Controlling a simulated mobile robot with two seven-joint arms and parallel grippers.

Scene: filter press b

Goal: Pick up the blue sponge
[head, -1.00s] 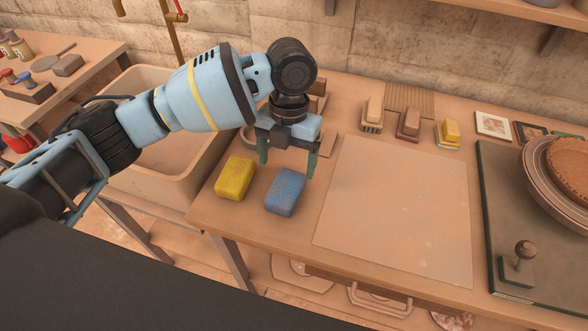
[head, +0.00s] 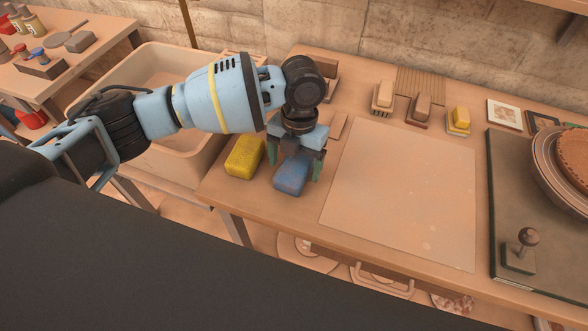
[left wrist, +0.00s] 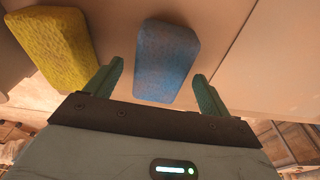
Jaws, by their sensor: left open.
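The blue sponge (head: 291,175) lies on the table near its front left edge; it also shows in the left wrist view (left wrist: 166,60). My left gripper (head: 294,165) is open above it, pointing down. In the left wrist view the blue sponge appears between the two green fingers (left wrist: 155,85), with a gap on each side. I cannot tell exactly how far the fingertips are above the table. My right gripper is not in view.
A yellow sponge (head: 244,157) lies just left of the blue one, close to the left finger. A pale board (head: 400,200) lies to the right. A sink (head: 150,62) is at the left. Several brushes (head: 419,108) stand at the back.

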